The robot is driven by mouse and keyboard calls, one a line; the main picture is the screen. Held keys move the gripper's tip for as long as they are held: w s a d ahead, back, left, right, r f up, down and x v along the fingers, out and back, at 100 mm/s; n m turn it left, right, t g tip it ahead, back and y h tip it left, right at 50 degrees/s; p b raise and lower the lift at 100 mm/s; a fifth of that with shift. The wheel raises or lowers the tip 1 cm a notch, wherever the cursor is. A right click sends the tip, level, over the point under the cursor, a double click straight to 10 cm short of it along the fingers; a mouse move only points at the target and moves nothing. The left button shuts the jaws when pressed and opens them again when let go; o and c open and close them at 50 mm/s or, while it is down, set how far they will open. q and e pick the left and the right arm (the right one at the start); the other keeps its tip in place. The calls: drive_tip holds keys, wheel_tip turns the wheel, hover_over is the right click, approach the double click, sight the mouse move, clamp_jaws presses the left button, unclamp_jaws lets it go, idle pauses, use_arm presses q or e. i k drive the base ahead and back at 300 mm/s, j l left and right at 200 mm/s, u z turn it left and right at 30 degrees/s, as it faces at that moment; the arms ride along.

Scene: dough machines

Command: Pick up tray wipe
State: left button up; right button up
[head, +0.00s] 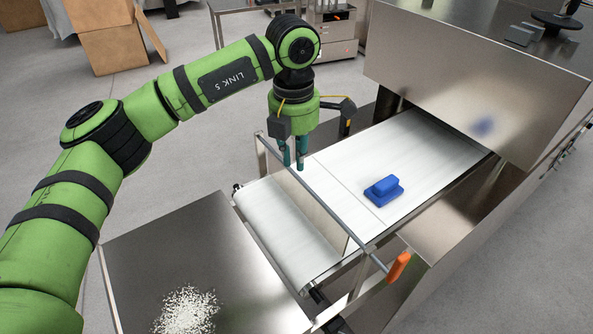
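A blue block with a raised upper part, which looks like the tray wipe (383,191), lies on the white conveyor belt (420,140), right of the middle of the head view. My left gripper (293,163) points down above the far left side of the conveyor, left of the wipe and well apart from it. Its two teal fingertips stand a little apart with nothing between them. My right gripper is not in view.
A metal guard bar (330,213) crosses over the conveyor, with an orange handle (399,266) at its near end. A steel machine housing (470,75) overhangs the belt at right. A steel table (175,255) with a white powdery pile (187,310) stands at front left.

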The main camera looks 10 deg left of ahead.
sight(388, 188)
drive_tip(key=k+l, duration=1.25)
